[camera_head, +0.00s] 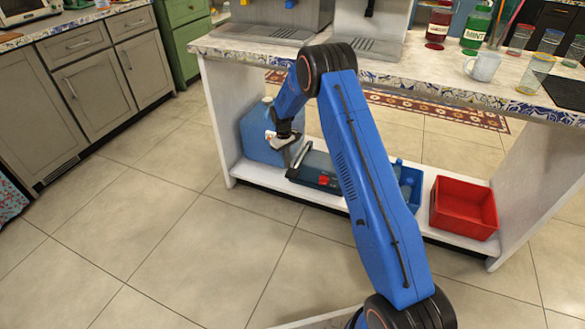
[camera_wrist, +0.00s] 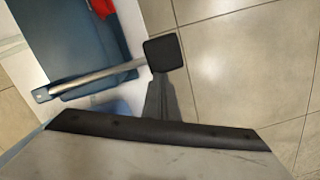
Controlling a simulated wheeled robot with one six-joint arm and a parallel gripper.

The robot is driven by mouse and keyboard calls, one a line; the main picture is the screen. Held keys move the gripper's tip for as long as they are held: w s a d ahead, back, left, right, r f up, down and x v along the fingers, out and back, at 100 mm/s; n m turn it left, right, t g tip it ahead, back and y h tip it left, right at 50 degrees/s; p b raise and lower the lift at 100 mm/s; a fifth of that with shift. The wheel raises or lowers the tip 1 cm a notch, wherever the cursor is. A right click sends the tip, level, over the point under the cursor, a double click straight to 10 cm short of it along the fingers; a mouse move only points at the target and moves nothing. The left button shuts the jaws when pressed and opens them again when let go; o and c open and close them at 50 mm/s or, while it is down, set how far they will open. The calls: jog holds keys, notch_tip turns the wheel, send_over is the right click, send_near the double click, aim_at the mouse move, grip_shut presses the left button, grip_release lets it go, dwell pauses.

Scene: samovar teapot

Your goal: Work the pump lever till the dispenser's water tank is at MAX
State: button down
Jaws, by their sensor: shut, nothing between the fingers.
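The pump is a dark teal box (camera_head: 320,170) with a red part, on the low shelf under the counter. Its lever, a grey metal bar (camera_wrist: 95,78), ends in a square black pad (camera_wrist: 166,52) that sticks out past the box. My gripper (camera_head: 287,141) is shut and empty by the lever. In the wrist view its dark fingers (camera_wrist: 160,85) end right at the pad's near edge; I cannot tell whether they touch it. The dispensers (camera_head: 372,25) on the counter are cut off by the picture's top edge, and no tank level or MAX mark shows.
A blue water jug (camera_head: 256,135) stands left of the pump. A blue crate with bottles (camera_head: 414,186) and a red bin (camera_head: 465,208) stand to its right. The counter (camera_head: 440,65) hangs above. The tiled floor in front is clear.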

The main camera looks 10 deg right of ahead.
notch_tip(320, 180, up, 8)
jog(key=shift+w+a+f, duration=0.2)
jog(key=shift+w+f, duration=0.05)
jog(key=shift+w, duration=0.1)
dwell(0.4)
jog(key=shift+s, duration=0.1)
dwell(0.6)
